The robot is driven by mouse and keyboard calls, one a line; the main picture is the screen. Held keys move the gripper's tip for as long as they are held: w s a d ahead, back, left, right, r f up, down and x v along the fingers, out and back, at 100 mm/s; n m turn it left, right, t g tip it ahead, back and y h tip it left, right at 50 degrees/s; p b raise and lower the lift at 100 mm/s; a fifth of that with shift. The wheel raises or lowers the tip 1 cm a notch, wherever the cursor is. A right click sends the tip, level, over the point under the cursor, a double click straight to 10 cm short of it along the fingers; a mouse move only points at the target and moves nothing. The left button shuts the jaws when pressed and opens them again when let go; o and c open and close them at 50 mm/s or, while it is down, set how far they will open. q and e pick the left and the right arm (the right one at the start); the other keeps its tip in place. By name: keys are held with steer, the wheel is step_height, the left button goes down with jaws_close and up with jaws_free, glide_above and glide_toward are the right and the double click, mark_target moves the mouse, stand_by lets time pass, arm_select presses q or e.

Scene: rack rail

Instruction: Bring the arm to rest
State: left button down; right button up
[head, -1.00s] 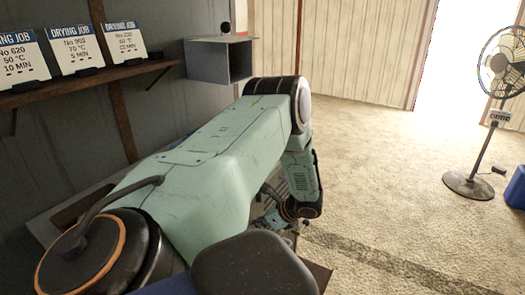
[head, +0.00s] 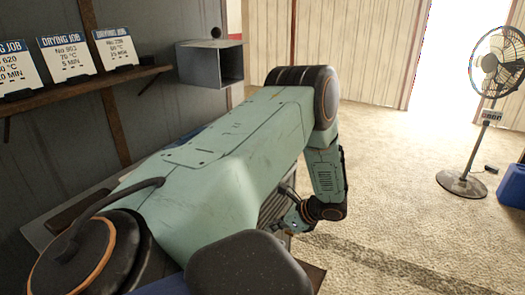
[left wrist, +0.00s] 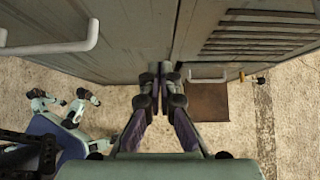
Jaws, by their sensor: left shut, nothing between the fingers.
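My left arm reaches across the head view from the lower left, bends at the elbow, and its forearm hangs down. My left gripper (head: 288,222) is small and partly hidden behind the arm there. In the left wrist view the gripper (left wrist: 162,72) shows clearly, its two fingers together with nothing between them. The fingers overlap the lower edge of a grey cabinet (left wrist: 130,40) in that picture; I cannot tell whether they touch it. My right gripper is in neither view.
A shelf (head: 100,82) with drying-job cards (head: 64,58) and an open grey box (head: 212,64) are on the wall. A standing fan (head: 497,62) and a blue bin (head: 513,187) are at the right. The floor between is clear. The cabinet has a white handle (left wrist: 60,48).

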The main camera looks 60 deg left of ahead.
arm_select(q)
steer(key=v, duration=0.4)
steer(key=shift+r, duration=0.15)
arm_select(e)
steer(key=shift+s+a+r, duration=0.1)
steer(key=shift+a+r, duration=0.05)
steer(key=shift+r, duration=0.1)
arm_select(q)
steer(key=shift+s+a, duration=0.1)
steer(key=shift+s, duration=0.05)
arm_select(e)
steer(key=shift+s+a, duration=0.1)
